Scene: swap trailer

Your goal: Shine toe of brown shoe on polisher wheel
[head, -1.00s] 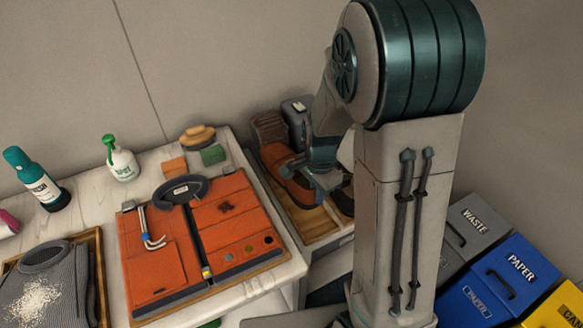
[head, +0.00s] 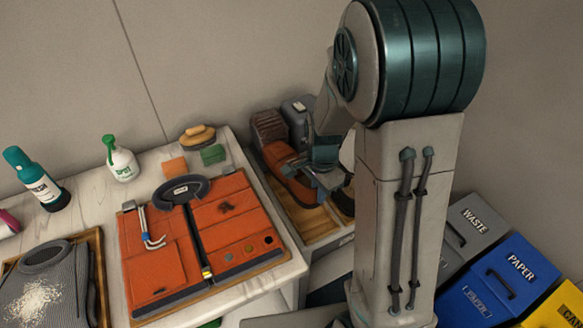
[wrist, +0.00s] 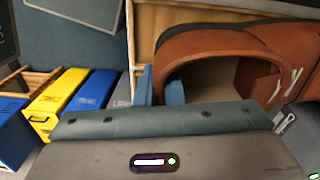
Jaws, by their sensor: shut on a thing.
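The brown shoe (head: 281,160) is in the head view, over a wooden tray, its toe pointing back. My gripper (head: 328,178) is at its near end. In the wrist view my gripper (wrist: 160,88) is shut on the rim of the shoe (wrist: 212,45), one blue finger inside the opening and one outside. The polisher (head: 298,110) is a grey machine at the back, with a dark brown bristly wheel (head: 268,127) on its left. The toe is close to the front of the wheel; I cannot tell whether they touch.
The wooden tray (head: 310,222) lies below the shoe. To its left, a table holds an orange pad (head: 150,265), a spray bottle (head: 122,160) and a wooden-backed brush (head: 198,136). Waste bins (head: 505,270) stand at the right. My arm hides part of the tray.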

